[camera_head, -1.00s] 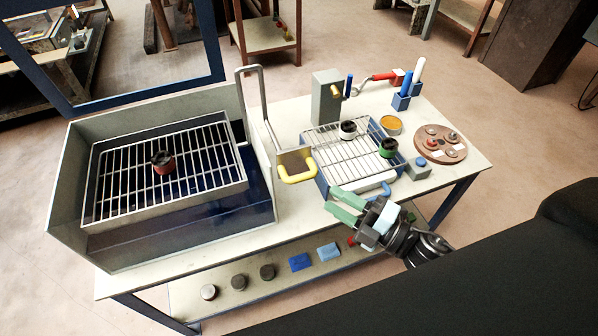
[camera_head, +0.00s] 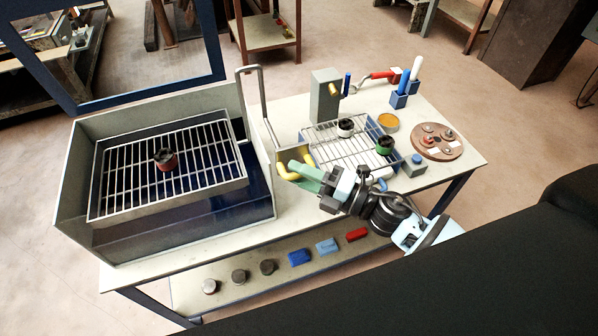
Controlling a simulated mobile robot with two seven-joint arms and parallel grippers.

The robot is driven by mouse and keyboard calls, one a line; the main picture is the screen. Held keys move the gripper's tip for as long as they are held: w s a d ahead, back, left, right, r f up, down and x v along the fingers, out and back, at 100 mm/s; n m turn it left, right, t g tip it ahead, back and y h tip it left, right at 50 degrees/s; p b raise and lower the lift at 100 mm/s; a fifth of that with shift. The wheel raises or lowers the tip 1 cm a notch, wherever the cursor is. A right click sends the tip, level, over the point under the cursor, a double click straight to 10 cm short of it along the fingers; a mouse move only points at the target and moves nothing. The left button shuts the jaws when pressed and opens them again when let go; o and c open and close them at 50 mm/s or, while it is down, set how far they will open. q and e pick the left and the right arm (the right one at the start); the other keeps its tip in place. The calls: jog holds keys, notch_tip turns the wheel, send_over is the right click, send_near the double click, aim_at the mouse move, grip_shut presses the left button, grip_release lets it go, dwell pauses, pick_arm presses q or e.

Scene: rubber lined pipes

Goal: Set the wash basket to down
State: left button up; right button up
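The wash basket (camera_head: 120,202) is a grey wire grid at the left. It sits high in the open grey tank (camera_head: 72,190), above the tank's dark blue front. A dark-topped red part (camera_head: 165,160) lies on its bars. A bent grey bar (camera_head: 241,95) stands upright at the tank's right side and runs down to a plate with a yellow handle (camera_head: 283,170). My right gripper (camera_head: 299,173) has its green fingers at this handle and covers part of it. Whether they are closed around it is unclear. My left gripper is out of view.
Right of the handle is a wire rack (camera_head: 350,150) with two ringed parts. Behind it stands a grey box (camera_head: 325,98). A round brown board (camera_head: 437,152) lies at the bench's right end. Several small blocks and discs sit on the lower shelf (camera_head: 220,299).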

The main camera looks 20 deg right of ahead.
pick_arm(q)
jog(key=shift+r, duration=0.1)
pick_arm(e)
jog(key=shift+w+a, duration=0.25)
jog(key=shift+a, duration=0.05)
jog(key=shift+c, duration=0.4)
grip_shut()
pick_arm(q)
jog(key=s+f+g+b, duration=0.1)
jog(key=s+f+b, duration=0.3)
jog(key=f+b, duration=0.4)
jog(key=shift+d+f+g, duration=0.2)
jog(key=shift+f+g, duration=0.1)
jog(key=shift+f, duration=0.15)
pick_arm(e)
notch_tip(320, 180, down, 13)
jog(key=shift+r, duration=0.15)
jog(key=shift+s, duration=0.1)
